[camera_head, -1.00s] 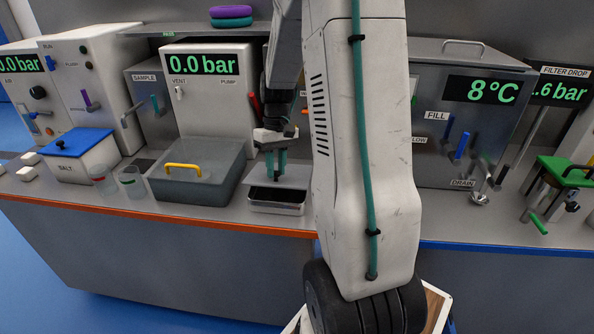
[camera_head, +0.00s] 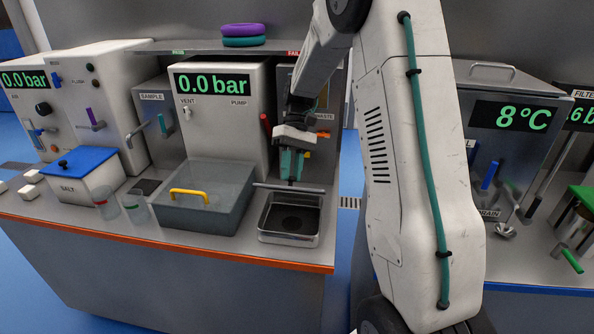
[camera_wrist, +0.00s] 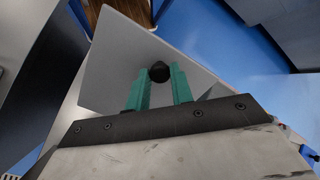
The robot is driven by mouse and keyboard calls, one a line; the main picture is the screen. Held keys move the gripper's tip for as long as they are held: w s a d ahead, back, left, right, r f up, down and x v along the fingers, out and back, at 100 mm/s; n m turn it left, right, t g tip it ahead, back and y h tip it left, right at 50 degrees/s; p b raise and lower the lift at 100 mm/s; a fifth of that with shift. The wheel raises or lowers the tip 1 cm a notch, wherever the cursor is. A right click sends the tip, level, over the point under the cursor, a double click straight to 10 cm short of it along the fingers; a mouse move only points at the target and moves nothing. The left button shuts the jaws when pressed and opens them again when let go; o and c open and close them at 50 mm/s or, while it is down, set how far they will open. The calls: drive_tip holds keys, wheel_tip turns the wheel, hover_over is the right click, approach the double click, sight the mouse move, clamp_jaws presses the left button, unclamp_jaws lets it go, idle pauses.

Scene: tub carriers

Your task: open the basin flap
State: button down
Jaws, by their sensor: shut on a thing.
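The basin (camera_head: 317,230) is a small metal tray on the right end of the left counter. Its inside shows, with a dark round patch on the floor. The basin flap (camera_head: 263,186) shows almost edge-on as a thin grey bar above the rear of the basin. In the wrist view the flap (camera_wrist: 112,55) is a flat grey plate with a round black knob (camera_wrist: 159,71). My gripper (camera_head: 291,178) has its teal fingers shut around that knob, one finger on each side. The flap's hinge cannot be made out.
A grey tub with a yellow handle (camera_head: 188,192) stands just left of the basin. Behind are the pump unit (camera_head: 222,125) and a red lever (camera_head: 265,124). A floor gap (camera_head: 347,225) separates this counter from the right one.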

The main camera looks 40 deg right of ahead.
drive_tip(key=c, duration=1.2)
unclamp_jaws()
drive_tip(key=shift+a, duration=0.1)
drive_tip(key=shift+r, duration=0.25)
wheel_tip(320, 180, up, 3)
drive_tip(key=shift+f, duration=0.15)
drive_tip(key=shift+s+a+r, duration=0.1)
drive_tip(key=shift+s+r, duration=0.15)
drive_tip(key=shift+s, duration=0.45)
drive_tip(key=s+a+r, duration=0.1)
drive_tip(key=s+a, duration=0.2)
drive_tip(key=s, duration=1.1)
drive_tip(key=shift+s+r, duration=0.15)
